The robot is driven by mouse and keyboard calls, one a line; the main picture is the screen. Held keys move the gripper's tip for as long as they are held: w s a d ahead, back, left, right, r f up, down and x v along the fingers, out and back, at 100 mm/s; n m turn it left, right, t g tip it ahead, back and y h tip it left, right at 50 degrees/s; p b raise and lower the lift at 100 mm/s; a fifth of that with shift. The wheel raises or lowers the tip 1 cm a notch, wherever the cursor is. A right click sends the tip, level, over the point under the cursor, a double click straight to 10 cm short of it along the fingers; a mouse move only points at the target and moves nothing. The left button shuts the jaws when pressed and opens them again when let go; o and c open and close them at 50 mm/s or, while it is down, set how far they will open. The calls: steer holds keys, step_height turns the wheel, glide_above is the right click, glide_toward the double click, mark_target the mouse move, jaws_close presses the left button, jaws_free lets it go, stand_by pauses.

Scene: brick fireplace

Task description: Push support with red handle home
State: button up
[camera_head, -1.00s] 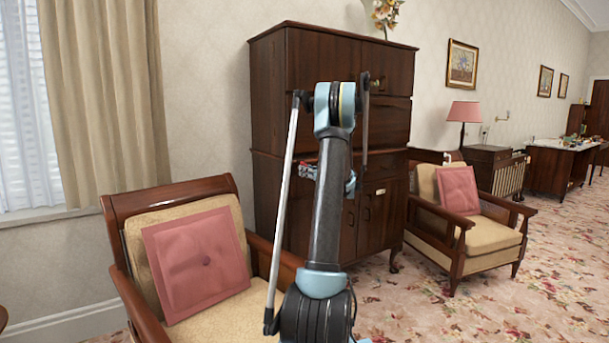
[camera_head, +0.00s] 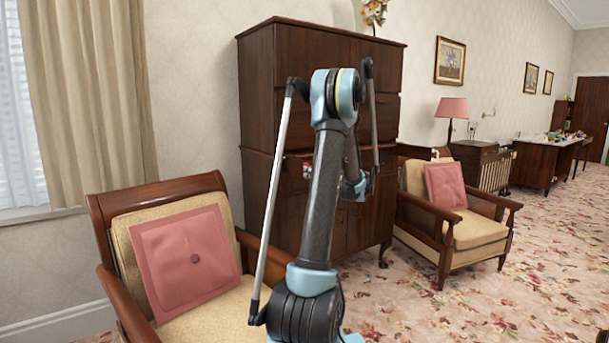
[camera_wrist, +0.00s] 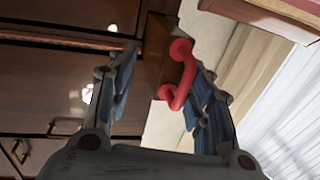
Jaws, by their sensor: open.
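The red handle (camera_wrist: 178,80) is a bent red bar in the wrist view, at the end of a brown wooden piece (camera_wrist: 158,55) that looks like the support. My gripper (camera_wrist: 161,58) is open, with one blue-padded finger on each side of the handle. The handle is closer to the right finger; whether they touch cannot be told. The dark wooden cabinet (camera_head: 260,100) stands against the wall in the head view. My arm hides part of its front, and the support and handle cannot be made out there.
An armchair (camera_head: 160,192) with a pink cushion (camera_head: 185,262) stands close at left front. Another armchair (camera_head: 480,232) is right of the cabinet. Floral carpet (camera_head: 500,300) is clear at the right front.

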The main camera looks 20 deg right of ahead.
steer(key=shift+s+d+r, duration=0.4)
steer(key=shift+s+r, duration=0.2)
steer(key=shift+s, duration=0.1)
steer(key=shift+v, duration=1.5)
steer(key=o, duration=0.6)
steer(key=v, duration=0.6)
steer(key=shift+s, duration=0.3)
steer(key=shift+v, duration=1.45)
steer(key=shift+c, duration=0.2)
steer(key=shift+s+d+f, duration=0.15)
steer(key=shift+d, duration=0.1)
steer(key=c, duration=0.5)
steer(key=shift+s, duration=0.2)
steer(key=shift+c, duration=0.3)
steer(key=v, duration=0.6)
steer(key=shift+s, duration=0.25)
